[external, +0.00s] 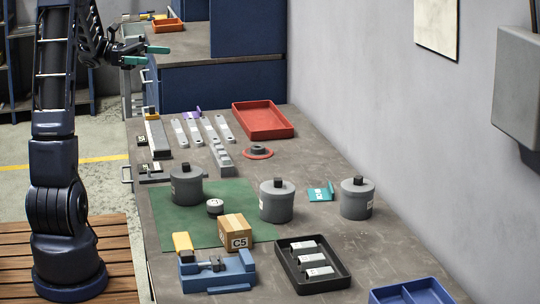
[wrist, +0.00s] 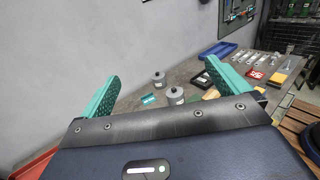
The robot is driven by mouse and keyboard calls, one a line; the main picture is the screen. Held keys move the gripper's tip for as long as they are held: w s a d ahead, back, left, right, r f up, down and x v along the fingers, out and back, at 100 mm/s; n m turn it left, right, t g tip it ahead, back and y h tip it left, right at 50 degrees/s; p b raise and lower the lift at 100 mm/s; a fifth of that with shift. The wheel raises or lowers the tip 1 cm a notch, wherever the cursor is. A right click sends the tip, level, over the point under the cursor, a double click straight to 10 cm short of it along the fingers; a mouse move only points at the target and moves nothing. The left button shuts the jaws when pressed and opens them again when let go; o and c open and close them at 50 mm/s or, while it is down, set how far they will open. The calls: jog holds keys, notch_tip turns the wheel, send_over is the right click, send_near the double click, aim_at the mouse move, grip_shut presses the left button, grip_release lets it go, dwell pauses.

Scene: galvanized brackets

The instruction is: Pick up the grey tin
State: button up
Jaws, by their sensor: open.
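Three grey tins with dark square knobs stand upright on the workbench in the external view: a left tin (external: 186,190) on the green mat (external: 160,222), a middle tin (external: 276,206) at the mat's right edge, and a right tin (external: 356,201) nearer the wall. I cannot tell which one the task names. My gripper (external: 146,55) is open and empty, raised high at the upper left, well away from the tins. In the wrist view its teal fingers (wrist: 163,72) are spread apart, with two grey tins (wrist: 159,81) (wrist: 175,98) small in the distance between them.
A cardboard box marked C5 (external: 236,233), a blue vice-like fixture (external: 218,275) and a black tray of metal parts (external: 343,280) stand near the front. A red tray (external: 262,132) and metal brackets (external: 219,158) lie farther back. The wall (external: 390,120) bounds the bench's right side.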

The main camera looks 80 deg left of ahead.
send_near(200, 183)
jog(key=shift+x, duration=2.9)
jog(key=shift+w+a+f, duration=0.1)
jog(key=shift+a+f, duration=0.1)
jog(key=c, duration=1.1)
jog(key=shift+o, duration=0.2)
jog(key=shift+r, duration=0.1)
